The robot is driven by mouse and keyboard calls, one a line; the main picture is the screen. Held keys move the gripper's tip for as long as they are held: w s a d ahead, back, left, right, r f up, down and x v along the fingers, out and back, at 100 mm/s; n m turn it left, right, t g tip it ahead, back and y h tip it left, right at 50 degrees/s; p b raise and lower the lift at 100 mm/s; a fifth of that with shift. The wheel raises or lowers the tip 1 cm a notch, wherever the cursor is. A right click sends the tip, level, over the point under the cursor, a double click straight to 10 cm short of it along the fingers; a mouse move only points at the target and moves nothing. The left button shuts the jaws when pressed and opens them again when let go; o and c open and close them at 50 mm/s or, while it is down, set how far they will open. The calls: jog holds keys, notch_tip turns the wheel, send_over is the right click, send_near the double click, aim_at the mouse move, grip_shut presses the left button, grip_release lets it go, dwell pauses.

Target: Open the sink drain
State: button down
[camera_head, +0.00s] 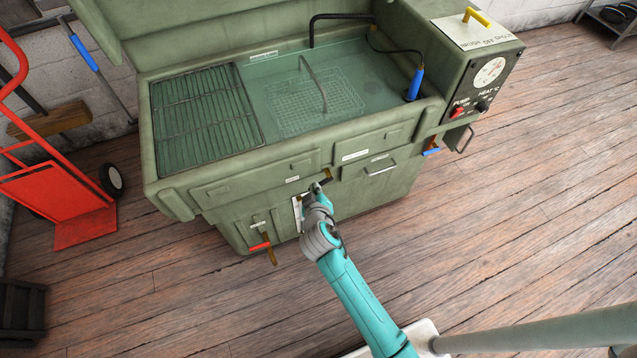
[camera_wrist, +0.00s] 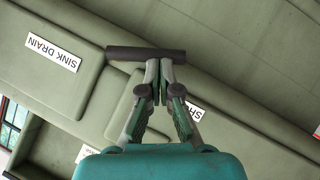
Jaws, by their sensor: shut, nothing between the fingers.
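My gripper (camera_head: 317,187) is shut and empty at the front of the green wash sink (camera_head: 250,178). In the wrist view its fingertips (camera_wrist: 158,72) meet in front of a dark bar handle (camera_wrist: 122,53), which crosses just beyond them. I cannot tell whether they touch it. The handle also shows in the head view (camera_head: 327,174), just above my gripper. A white label reading SINK DRAIN (camera_wrist: 52,55) appears upside down at the left of the wrist view. A second label (camera_wrist: 195,110) is partly hidden by my finger; only "SH" reads.
A red-handled valve (camera_head: 261,246) hangs low on the sink front, left of my arm. A blue-handled valve (camera_head: 431,152) is at the right, below the control box (camera_head: 487,75). A red hand truck (camera_head: 65,190) stands left. The wooden floor at right is clear.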

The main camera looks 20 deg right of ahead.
jog(key=shift+d+f+n+t+h, duration=0.45)
jog(key=shift+f+n+h, duration=0.4)
jog(key=shift+n, duration=0.15)
jog(key=shift+d+f+n+t+h, duration=0.35)
jog(key=shift+d+f+n+h, duration=0.05)
jog(key=shift+f+n+h, duration=0.55)
jog(key=shift+d+f+n+t+h, duration=0.45)
jog(key=shift+f+n+h, duration=0.35)
jog(key=shift+n, duration=0.25)
jog(key=shift+d+f, duration=0.1)
